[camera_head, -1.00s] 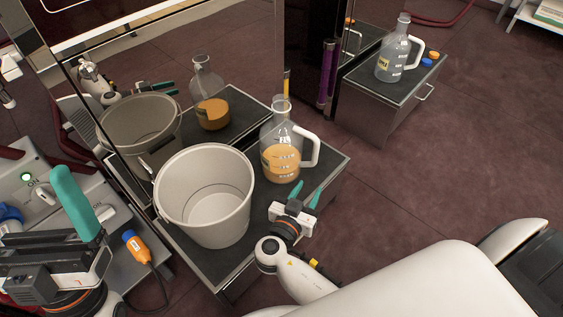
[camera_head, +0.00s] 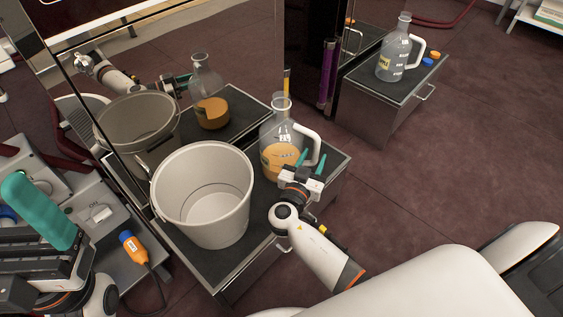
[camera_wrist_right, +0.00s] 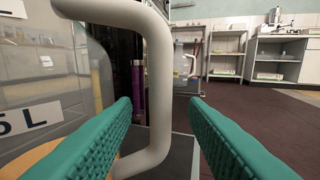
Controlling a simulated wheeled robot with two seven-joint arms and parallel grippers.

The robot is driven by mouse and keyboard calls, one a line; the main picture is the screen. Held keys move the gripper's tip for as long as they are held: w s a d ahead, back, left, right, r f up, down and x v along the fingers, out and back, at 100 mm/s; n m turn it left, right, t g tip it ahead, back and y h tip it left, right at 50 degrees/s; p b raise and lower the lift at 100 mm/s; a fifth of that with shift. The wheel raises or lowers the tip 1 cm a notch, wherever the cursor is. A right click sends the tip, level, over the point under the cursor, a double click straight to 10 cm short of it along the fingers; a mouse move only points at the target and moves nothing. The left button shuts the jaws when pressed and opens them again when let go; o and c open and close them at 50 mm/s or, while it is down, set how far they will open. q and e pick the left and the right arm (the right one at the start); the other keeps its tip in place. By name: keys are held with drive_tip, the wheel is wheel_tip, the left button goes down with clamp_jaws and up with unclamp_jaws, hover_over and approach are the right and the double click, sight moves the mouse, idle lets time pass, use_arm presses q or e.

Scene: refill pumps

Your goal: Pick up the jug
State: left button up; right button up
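The glass jug (camera_head: 282,158) with orange liquid and a white handle stands upright on the dark-topped cabinet (camera_head: 245,262), right of the bucket. My right gripper (camera_head: 311,158) is open at the jug's front right, its teal fingers pointing at the handle. In the right wrist view the handle (camera_wrist_right: 157,85) shows between the two spread fingers (camera_wrist_right: 160,103). I cannot tell how deep it sits between them; the gap on both sides looks clear. A "5 L" label is on the jug's side. My left gripper (camera_head: 40,212) is at the lower left; its finger opening cannot be judged.
A grey bucket (camera_head: 205,192) stands close to the left of the jug. A mirror-like panel behind reflects bucket, jug and arm. A second, clear jug (camera_head: 393,62) stands on another cabinet (camera_head: 383,108) at the back right. An orange-and-blue connector (camera_head: 134,247) is at lower left. Floor on the right is clear.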

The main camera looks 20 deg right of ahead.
drive_tip(key=x, duration=0.3)
drive_tip(key=shift+s, duration=0.1)
clamp_jaws()
drive_tip(key=shift+a, duration=0.1)
idle(0.9)
idle(0.4)
